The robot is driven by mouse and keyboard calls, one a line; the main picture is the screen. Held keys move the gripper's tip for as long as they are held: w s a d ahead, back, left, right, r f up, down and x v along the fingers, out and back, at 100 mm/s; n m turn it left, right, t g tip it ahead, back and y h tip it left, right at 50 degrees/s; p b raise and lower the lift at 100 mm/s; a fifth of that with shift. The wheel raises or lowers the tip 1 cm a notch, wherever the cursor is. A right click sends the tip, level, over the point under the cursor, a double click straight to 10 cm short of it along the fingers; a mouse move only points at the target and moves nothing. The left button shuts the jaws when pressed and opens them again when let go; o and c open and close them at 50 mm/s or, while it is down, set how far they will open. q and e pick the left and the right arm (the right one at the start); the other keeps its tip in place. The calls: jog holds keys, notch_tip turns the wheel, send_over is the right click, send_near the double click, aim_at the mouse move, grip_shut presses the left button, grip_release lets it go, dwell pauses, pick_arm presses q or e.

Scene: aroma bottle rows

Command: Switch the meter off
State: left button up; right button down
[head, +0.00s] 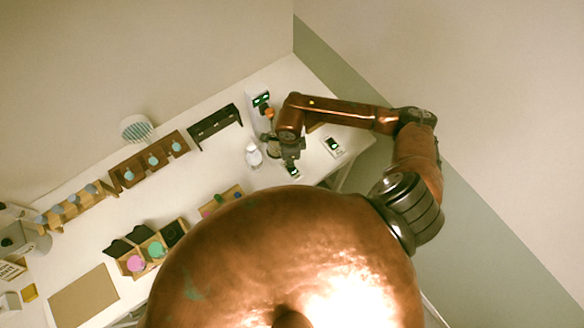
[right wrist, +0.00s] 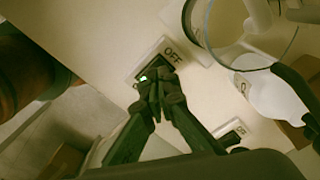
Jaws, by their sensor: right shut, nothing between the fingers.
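A small white switch plate (right wrist: 176,46) marked OFF shows in the right wrist view, with a dark rocker and a green light (right wrist: 143,78) on it. My right gripper (right wrist: 156,84) is shut and empty, its fingertips at the rocker and covering part of it. I cannot tell whether they touch it. In the head view the right gripper (head: 292,168) points down at the same small dark switch (head: 294,174) with a green light. A device with a green lit display (head: 261,99) stands farther back and may be the meter. My left gripper is not in view.
Another small plate with a green light (head: 334,146) lies to the right. A glass vessel (right wrist: 250,35) and a white rounded thing (right wrist: 270,98) are close by in the wrist view. Wooden racks with bottles (head: 150,160) stand left; the table's right edge is near.

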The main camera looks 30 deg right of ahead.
jog(key=shift+f+b, duration=0.85)
jog(key=shift+f, duration=0.1)
dwell(0.4)
jog(key=shift+r+p, duration=1.7)
jog(key=shift+r, duration=1.85)
jog(key=shift+s+f, duration=0.1)
